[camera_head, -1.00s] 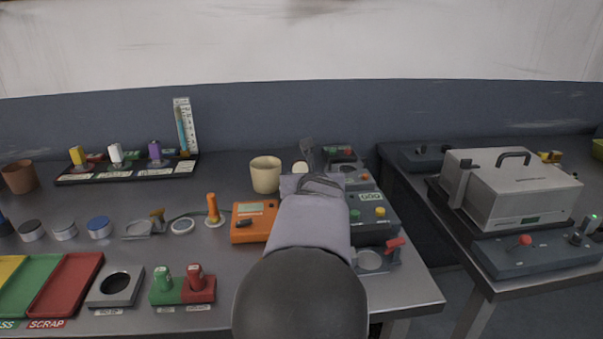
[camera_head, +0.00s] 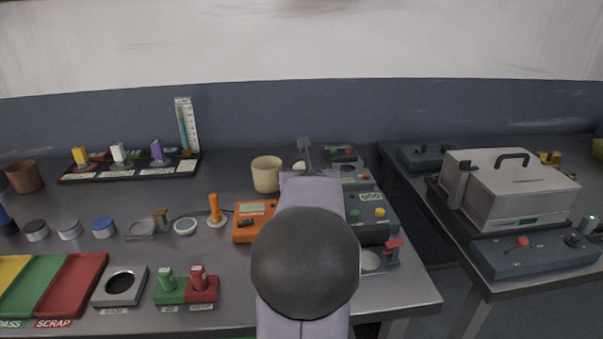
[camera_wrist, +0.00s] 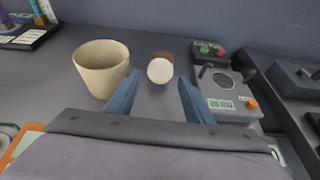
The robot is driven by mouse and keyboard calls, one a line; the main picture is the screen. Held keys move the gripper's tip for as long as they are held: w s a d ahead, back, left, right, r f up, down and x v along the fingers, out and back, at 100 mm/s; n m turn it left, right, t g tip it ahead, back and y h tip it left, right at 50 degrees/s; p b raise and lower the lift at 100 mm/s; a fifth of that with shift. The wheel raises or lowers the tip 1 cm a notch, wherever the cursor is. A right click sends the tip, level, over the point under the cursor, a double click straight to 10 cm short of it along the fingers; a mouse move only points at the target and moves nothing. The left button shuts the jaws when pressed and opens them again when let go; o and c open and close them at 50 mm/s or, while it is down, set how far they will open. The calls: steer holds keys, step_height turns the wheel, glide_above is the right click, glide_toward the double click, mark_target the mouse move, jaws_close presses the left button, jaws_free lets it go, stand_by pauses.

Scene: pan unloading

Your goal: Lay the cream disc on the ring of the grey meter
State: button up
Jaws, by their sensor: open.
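The cream disc (camera_wrist: 160,70) stands with its round face turned to the wrist camera, a brown thing showing just behind it. It also shows, partly hidden by my arm, in the head view (camera_head: 299,165). My gripper (camera_wrist: 158,80) is open, its two blue fingers left and right of the disc in the picture, with nothing held. Whether the fingers reach the disc's depth I cannot tell. The grey meter (camera_wrist: 226,103) is to the right, with a dark round ring (camera_wrist: 221,80) on top, a lit display and an orange knob. In the head view my arm hides the gripper.
A beige cup (camera_wrist: 102,68) stands close to the left finger. A box with red and green buttons (camera_wrist: 207,50) is behind the meter. An orange meter (camera_head: 254,221) lies left of my arm. Bare table lies between cup and disc.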

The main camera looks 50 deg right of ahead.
mark_target(302, 168)
steer(key=shift+x, duration=3.6)
steer(key=c, duration=1)
steer(key=shift+r, duration=0.1)
step_height(302, 168, up, 10)
steer(key=p, duration=0.8)
